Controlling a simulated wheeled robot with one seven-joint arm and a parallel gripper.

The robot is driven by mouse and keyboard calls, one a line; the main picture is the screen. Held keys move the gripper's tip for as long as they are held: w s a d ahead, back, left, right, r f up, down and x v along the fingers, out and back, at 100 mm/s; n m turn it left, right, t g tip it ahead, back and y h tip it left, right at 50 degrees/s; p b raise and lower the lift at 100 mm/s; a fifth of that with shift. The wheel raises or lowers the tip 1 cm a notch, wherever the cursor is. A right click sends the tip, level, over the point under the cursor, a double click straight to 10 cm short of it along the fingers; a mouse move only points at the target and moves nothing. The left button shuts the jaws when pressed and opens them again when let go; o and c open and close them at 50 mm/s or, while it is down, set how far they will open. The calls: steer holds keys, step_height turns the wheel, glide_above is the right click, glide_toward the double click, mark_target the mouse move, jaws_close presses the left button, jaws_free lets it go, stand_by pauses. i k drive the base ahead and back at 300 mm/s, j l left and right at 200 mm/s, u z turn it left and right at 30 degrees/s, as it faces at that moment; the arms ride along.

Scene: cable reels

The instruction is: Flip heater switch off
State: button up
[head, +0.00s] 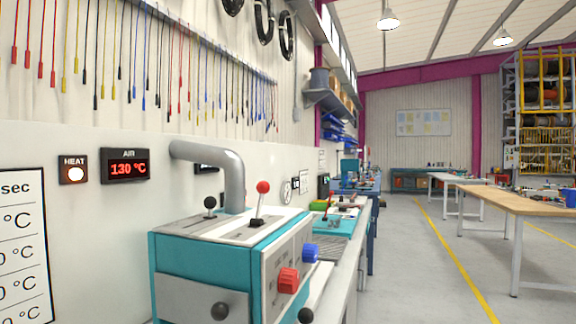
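A teal and grey bench machine (200,272) stands in the lower middle of the head view. Its slanted front panel carries a red knob (287,281) and a blue knob (310,252); the panel lettering is too small to read. On its top are a red-balled lever (261,201) and a black-balled lever (210,205). On the wall at left, a brown box marked HEAT (74,170) has a bright round lamp that looks lit. I cannot tell for certain which control is the heater switch. My gripper is not in view.
A grey pipe (215,165) bends down behind the machine. The workbench continues along the wall with tools (340,210) on it.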

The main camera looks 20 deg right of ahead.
mark_target(263, 187)
steer(key=i+l+z, duration=0.4)
steer(key=i+z, duration=0.35)
steer(key=i, duration=0.15)
